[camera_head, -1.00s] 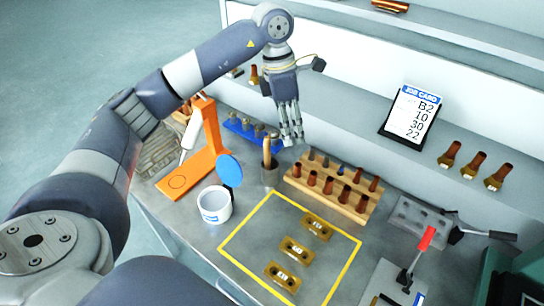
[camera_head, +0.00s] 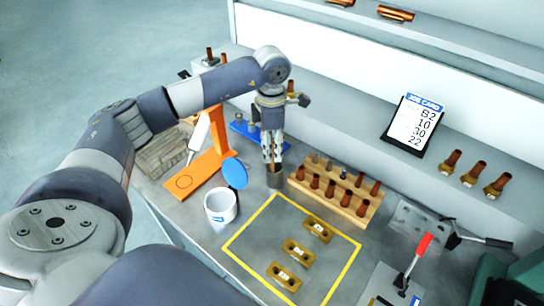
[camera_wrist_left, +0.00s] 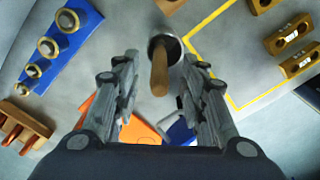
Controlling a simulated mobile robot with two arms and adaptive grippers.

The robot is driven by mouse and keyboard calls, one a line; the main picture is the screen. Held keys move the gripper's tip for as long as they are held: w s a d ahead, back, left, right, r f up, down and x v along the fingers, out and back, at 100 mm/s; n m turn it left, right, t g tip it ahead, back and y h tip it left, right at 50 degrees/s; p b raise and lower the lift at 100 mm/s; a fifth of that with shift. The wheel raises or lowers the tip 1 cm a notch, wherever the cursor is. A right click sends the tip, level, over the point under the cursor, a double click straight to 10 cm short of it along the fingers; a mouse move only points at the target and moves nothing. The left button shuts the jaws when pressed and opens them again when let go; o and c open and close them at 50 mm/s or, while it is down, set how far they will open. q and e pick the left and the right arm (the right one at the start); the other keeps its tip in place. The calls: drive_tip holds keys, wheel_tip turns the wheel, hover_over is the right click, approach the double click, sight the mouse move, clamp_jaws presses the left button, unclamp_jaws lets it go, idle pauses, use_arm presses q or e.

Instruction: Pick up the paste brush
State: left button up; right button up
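The paste brush (camera_wrist_left: 159,75) stands handle-up in a small grey metal cup (camera_head: 275,178). Its wooden handle shows between the two fingers in the left wrist view, and the cup's rim (camera_wrist_left: 176,48) is just beyond. In the head view the fingers mostly hide the handle. My left gripper (camera_head: 272,161) points down directly above the cup. Its fingers are open on either side of the handle, with a gap visible on both sides in the left wrist view. My right gripper is in neither view.
A wooden rack (camera_head: 325,199) of brown pieces stands right of the cup. A white tub (camera_head: 221,206), a blue disc (camera_head: 234,173) and an orange stand (camera_head: 200,172) are to the left. A blue holder (camera_head: 244,131) is behind. The yellow-outlined area (camera_head: 256,247) holds several brass blocks.

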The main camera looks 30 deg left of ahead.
use_arm(q)
drive_tip(key=shift+f, duration=0.85)
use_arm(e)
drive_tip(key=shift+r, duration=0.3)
use_arm(q)
clamp_jaws()
drive_tip(key=shift+w+r, duration=0.1)
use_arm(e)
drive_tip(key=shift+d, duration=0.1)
